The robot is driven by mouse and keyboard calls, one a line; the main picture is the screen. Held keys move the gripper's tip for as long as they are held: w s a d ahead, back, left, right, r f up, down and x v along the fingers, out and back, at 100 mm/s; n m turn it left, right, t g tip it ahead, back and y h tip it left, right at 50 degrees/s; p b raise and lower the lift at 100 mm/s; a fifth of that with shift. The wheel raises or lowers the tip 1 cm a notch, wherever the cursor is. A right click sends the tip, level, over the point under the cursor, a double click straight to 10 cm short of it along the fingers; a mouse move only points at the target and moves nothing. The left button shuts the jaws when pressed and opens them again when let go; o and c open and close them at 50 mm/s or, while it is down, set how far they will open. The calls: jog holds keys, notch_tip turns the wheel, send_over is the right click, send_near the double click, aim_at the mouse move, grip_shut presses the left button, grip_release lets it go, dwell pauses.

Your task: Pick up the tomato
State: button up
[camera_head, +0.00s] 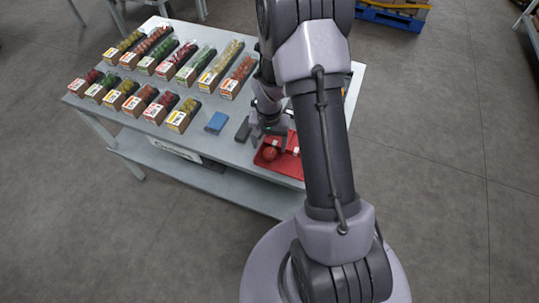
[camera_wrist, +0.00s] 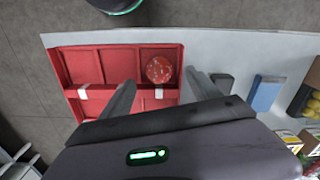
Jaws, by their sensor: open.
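A round red tomato (camera_wrist: 159,69) lies in a compartment of a red divided tray (camera_wrist: 75,66), at the tray's right end in the wrist view. In the head view the tomato (camera_head: 269,153) shows in the tray (camera_head: 290,166) near the table's edge, partly behind my arm. My gripper (camera_wrist: 158,78) is open, with one finger on each side of the tomato in the wrist view. The fingers look apart from it; their height above it is hard to tell. In the head view my gripper (camera_head: 268,128) is over the tray's edge.
A dark block (camera_head: 243,130) and a blue block (camera_head: 216,122) lie beside the tray on the grey table (camera_head: 120,116). Several boxes of produce (camera_head: 180,114) stand in two rows at the left. A pallet (camera_head: 390,16) stands on the floor behind.

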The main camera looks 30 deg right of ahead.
aim_at(270, 151)
notch_tip(270, 151, down, 5)
jog(key=shift+r+b, duration=0.1)
jog(key=shift+b, duration=0.75)
jog(key=c, duration=1)
jog(key=shift+r, duration=0.2)
